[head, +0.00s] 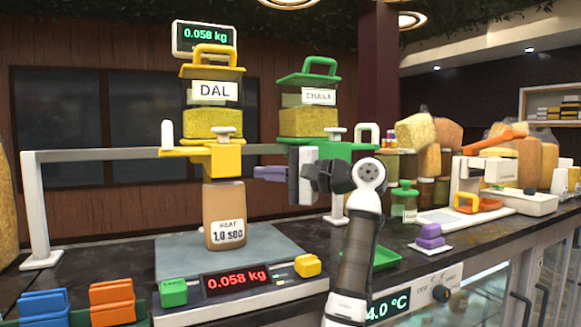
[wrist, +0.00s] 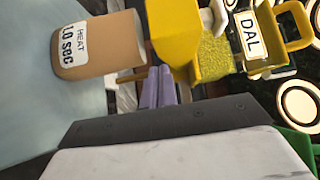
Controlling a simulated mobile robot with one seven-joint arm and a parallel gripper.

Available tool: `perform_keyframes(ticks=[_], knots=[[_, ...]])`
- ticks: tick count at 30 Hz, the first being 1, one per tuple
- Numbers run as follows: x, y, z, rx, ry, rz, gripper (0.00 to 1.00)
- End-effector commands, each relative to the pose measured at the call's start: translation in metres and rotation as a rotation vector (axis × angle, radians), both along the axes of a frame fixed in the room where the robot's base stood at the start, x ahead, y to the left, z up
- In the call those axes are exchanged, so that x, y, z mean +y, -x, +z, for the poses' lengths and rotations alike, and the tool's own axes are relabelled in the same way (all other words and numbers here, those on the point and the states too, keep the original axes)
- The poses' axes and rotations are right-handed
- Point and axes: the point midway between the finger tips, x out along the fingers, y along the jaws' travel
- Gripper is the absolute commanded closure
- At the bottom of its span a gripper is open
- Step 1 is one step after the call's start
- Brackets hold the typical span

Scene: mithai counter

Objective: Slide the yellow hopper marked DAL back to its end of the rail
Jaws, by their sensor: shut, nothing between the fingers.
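The yellow hopper marked DAL (head: 211,152) hangs on the grey rail (head: 105,155), over the scale and partway along the rail. Its clear bin holds yellow dal, and a yellow lid with a handle is on top. It also shows in the wrist view (wrist: 178,38), turned sideways. A green hopper (head: 345,150) with its own label sits to its right on the rail. My gripper (head: 257,173) is shut and empty, its purple fingers pointing left, just right of the yellow hopper's lower body. The fingers show in the wrist view (wrist: 158,88); I cannot tell whether they touch it.
A brown cup (head: 225,215) labelled HEAT 1.0 SEC stands on the scale (head: 175,255) under the yellow hopper. The scale reads 0.058 kg. A green tray (head: 385,258) and purple block (head: 430,236) lie right of my arm. Blue (head: 43,305) and orange (head: 112,302) blocks stand front left.

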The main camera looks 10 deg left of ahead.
Motion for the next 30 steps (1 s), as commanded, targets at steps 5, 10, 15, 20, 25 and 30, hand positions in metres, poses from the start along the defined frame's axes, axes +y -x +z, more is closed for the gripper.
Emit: perform_keyframes(ticks=[5, 10, 15, 20, 25, 30], knots=[[0.015, 0.01, 0.0, 0.001, 0.001, 0.0, 1.0], [0.02, 0.013, -0.001, 0.001, 0.001, 0.0, 1.0], [0.02, 0.014, -0.001, 0.001, 0.001, 0.0, 1.0], [0.02, 0.014, -0.001, 0.001, 0.001, 0.0, 1.0], [0.032, 0.02, -0.002, 0.0, 0.0, 0.003, 1.0], [0.064, 0.034, -0.003, -0.002, 0.004, 0.009, 1.0]])
